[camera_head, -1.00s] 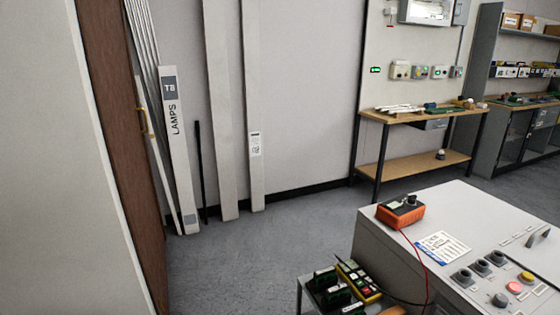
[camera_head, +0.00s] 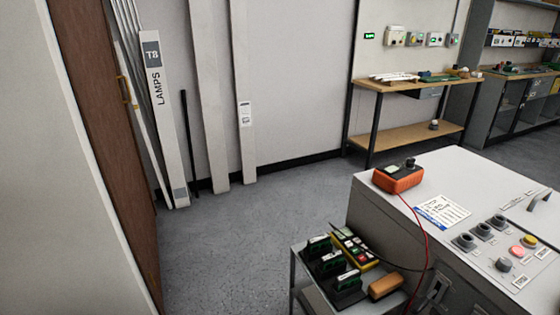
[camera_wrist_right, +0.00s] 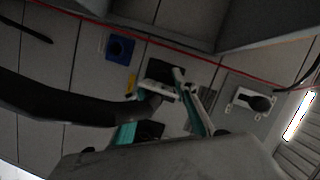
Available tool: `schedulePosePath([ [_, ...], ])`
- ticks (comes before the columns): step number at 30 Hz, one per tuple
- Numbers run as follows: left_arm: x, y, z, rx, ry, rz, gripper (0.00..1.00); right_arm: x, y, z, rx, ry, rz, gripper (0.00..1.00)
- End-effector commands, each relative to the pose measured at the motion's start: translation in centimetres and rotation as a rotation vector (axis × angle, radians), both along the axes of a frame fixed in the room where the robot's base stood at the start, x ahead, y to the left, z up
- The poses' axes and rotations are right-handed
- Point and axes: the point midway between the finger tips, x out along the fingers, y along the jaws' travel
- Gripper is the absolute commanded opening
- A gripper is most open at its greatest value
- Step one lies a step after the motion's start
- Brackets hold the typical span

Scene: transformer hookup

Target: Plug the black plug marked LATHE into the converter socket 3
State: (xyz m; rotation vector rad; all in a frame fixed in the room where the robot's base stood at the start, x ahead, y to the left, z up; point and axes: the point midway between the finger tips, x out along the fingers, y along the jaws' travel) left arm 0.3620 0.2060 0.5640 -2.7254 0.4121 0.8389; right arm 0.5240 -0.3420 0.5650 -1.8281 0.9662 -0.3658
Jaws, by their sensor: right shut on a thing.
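In the right wrist view my right gripper (camera_wrist_right: 165,118) shows teal-edged fingers around a dark plug-like thing (camera_wrist_right: 150,131). A thick black cable (camera_wrist_right: 60,108) runs in from the left toward it. No LATHE mark can be read. Just past the fingers is a pale panel fitting with a dark face (camera_wrist_right: 162,80). I cannot read which is socket 3. No gripper shows in the head view.
A grey cabinet (camera_head: 375,208) carries an orange meter (camera_head: 398,177) and several knobs and buttons. A small cart (camera_head: 298,258) beside it holds dark-and-green devices, a yellow tester (camera_head: 356,250) and a brown block (camera_head: 386,286). A red wire crosses the wrist view. The floor (camera_head: 240,230) is clear.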

Motion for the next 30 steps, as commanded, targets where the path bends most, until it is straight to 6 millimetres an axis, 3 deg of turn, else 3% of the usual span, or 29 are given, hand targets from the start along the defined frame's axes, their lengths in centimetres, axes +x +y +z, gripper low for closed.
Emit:
schedulePosePath([
  [11, -0.4, 0.0, -0.7, 0.001, 0.012, 0.001, 0.00, -0.1, 0.1, -0.1, 0.015, -0.034, 0.000, 0.00],
  [12, -0.4, 0.0, -0.7, 0.000, 0.013, 0.001, 0.00, -0.1, 0.1, -0.1, 0.015, -0.034, 0.000, 0.37],
  [13, -0.4, 0.0, -0.7, 0.000, 0.013, 0.001, 0.00, -0.1, 0.0, -0.1, 0.015, -0.034, 0.000, 0.45],
  [23, -0.4, 0.0, -0.7, 0.000, 0.013, 0.001, 0.00, -0.1, 0.0, -0.1, 0.014, -0.033, 0.000, 0.46],
  [30, -0.4, 0.1, -0.7, 0.001, 0.012, 0.001, 0.00, -0.6, 1.3, -0.1, 0.016, -0.032, 0.000, 0.46],
])
